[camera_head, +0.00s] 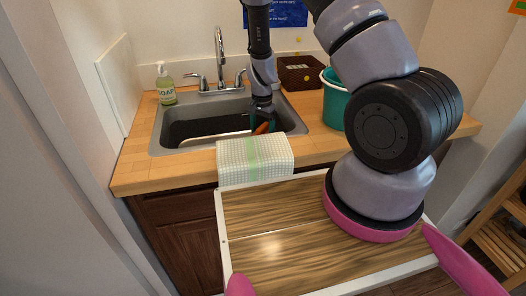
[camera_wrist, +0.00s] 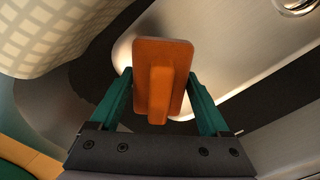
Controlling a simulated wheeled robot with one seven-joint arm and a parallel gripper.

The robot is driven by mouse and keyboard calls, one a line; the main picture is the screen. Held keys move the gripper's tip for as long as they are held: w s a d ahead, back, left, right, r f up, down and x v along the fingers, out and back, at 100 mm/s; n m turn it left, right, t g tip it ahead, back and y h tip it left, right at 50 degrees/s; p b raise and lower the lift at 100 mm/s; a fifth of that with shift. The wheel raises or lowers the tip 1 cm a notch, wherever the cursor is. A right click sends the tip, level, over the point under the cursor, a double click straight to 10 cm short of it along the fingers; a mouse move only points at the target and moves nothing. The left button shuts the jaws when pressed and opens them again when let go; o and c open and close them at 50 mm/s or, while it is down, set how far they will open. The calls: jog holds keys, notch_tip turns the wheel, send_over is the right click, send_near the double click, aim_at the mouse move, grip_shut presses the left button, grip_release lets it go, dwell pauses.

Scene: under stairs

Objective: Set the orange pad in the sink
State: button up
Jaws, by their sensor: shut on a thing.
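The orange pad (camera_wrist: 176,60) is a flat rectangle with a raised grip bar, seen in the wrist view between the green fingers of my gripper (camera_wrist: 160,95). My gripper is shut on the pad. In the head view my gripper (camera_head: 262,122) reaches down into the right part of the sink (camera_head: 160,148), and a bit of the orange pad (camera_head: 262,128) shows there. The sink is a metal basin set in the wooden counter. Whether the pad touches the sink floor cannot be told.
A checked cloth (camera_head: 235,160) with a green stripe hangs over the counter's front edge. A soap bottle (camera_head: 166,87) stands left of the faucet (camera_head: 219,50). A teal bucket (camera_head: 334,105) and a brown rack (camera_head: 300,72) stand right of the sink.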

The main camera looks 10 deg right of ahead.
notch_tip(320, 180, down, 4)
jog(key=shift+a+r, duration=0.1)
jog(key=shift+r, duration=0.15)
jog(key=shift+f, duration=1.8)
jog(key=shift+f, duration=0.15)
jog(key=o, duration=1.6)
jog(key=shift+c, duration=0.2)
